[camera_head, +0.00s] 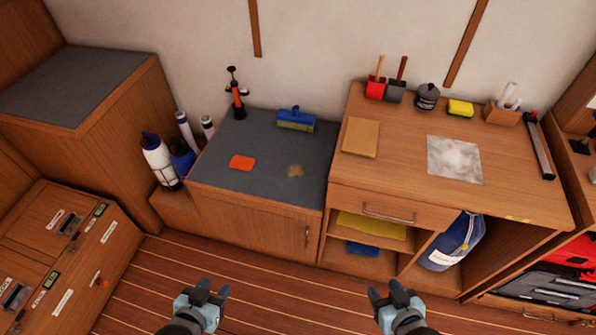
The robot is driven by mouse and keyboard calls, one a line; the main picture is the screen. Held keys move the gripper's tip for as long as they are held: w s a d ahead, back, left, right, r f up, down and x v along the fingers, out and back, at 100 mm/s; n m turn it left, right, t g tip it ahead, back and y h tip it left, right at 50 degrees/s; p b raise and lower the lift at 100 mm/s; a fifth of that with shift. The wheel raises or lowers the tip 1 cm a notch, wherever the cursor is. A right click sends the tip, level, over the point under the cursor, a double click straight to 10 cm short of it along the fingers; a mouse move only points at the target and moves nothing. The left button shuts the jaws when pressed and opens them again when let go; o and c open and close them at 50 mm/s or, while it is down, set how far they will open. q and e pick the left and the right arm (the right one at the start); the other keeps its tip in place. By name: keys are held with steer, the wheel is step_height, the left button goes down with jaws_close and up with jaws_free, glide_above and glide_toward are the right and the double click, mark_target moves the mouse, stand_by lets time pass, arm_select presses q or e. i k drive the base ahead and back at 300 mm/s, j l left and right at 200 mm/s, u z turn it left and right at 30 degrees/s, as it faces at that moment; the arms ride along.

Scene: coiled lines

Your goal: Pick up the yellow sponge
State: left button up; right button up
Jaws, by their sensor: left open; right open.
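The yellow sponge (460,108) lies at the back of the wooden desk top, toward the wall. It has a green layer at its lower side. A dark canister (427,97) stands to its left and a wooden holder (503,114) to its right. My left gripper (207,287) is open and empty over the floor, in front of the low grey-topped cabinet. My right gripper (388,288) is open and empty over the floor in front of the desk. Both are well short of the sponge and apart from it.
The desk (400,185) also bears a tan board (361,138), a grey-white sheet (455,160), red and dark scoops with handles, and a dark bar (540,146). The grey-topped cabinet (215,150) bears a blue brush (296,119) and an orange sponge-like block (242,162). The striped floor is clear.

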mark_target(464, 110)
steer(key=l+u, duration=0.25)
steer(key=l, duration=1.2)
steer(key=i, duration=0.05)
